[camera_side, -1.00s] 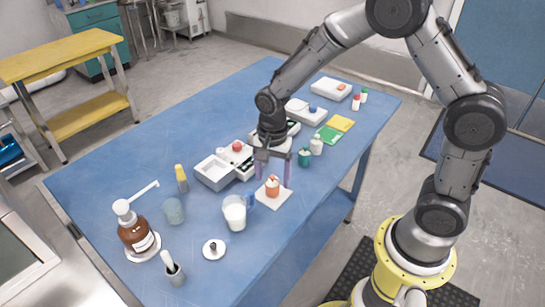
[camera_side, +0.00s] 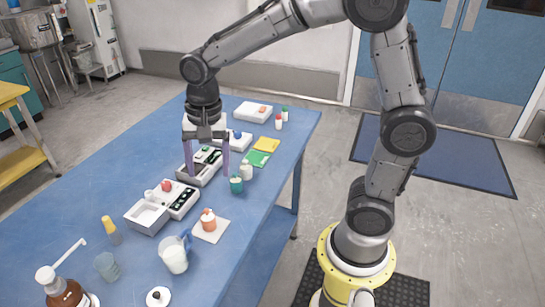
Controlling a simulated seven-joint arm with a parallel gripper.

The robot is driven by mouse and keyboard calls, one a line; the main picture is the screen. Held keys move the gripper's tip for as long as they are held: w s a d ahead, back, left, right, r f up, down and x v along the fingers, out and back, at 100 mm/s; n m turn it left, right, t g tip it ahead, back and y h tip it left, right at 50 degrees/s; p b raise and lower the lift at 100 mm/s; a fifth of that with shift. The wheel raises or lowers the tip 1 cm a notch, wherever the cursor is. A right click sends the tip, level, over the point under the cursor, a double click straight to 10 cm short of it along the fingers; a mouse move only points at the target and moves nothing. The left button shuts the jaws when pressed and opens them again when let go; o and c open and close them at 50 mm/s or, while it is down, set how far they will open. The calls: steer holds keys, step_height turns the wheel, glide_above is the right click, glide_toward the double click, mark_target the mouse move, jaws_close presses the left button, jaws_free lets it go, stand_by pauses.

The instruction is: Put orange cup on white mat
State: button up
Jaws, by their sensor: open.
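The orange cup (camera_side: 208,217) stands upright on the white mat (camera_side: 219,233), near the right edge of the blue table. It has something white and orange at its top. My gripper (camera_side: 206,172) is open, with its two purple fingers pointing down. It is above the table, farther back than the cup and clear of it.
A white box with compartments (camera_side: 147,217) stands left of the cup, and a white pitcher (camera_side: 174,257) is in front. A teal jar (camera_side: 236,184) and white bottle (camera_side: 246,169) stand behind. Green (camera_side: 257,158) and yellow (camera_side: 267,144) pads lie farther back.

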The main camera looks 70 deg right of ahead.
steer(key=s+d+r+n+t, duration=0.1)
steer(key=s+r+n+t, duration=0.1)
steer(key=s+n, duration=0.4)
steer(key=s+d+r+n+t, duration=0.1)
steer(key=s+r+n+t, duration=0.1)
steer(key=s+n, duration=0.4)
steer(key=shift+s+d+r+t, duration=0.3)
steer(key=shift+s+r, duration=0.55)
steer(key=shift+s, duration=1.95)
steer(key=shift+a, duration=0.1)
